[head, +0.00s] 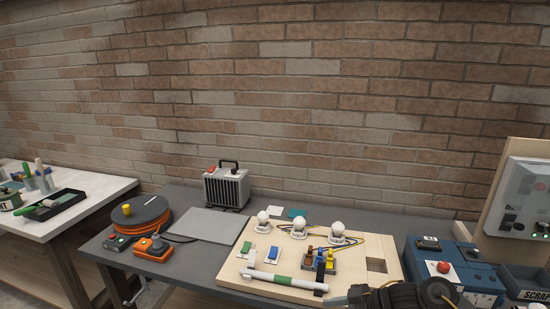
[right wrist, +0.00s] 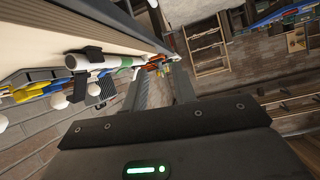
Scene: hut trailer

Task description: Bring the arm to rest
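My right arm (head: 405,296) shows as a dark shape at the bottom edge of the head view, in front of the wooden board's near right corner. In the right wrist view my right gripper (right wrist: 160,82) has its two fingers apart with nothing between them. My left gripper is not in view. The wooden board (head: 232,268) lies on the grey table and carries white bulbs, coloured switches and wires. A white tube with a green band (head: 282,279) lies along its front edge, and it also shows in the right wrist view (right wrist: 105,64).
A grey heater (head: 226,188), an orange cable reel (head: 140,214) and a grey panel (head: 208,224) stand left of the board. Blue boxes (head: 455,268) and a scrap bin (head: 525,284) are close on the right. A second table (head: 95,195) is at far left.

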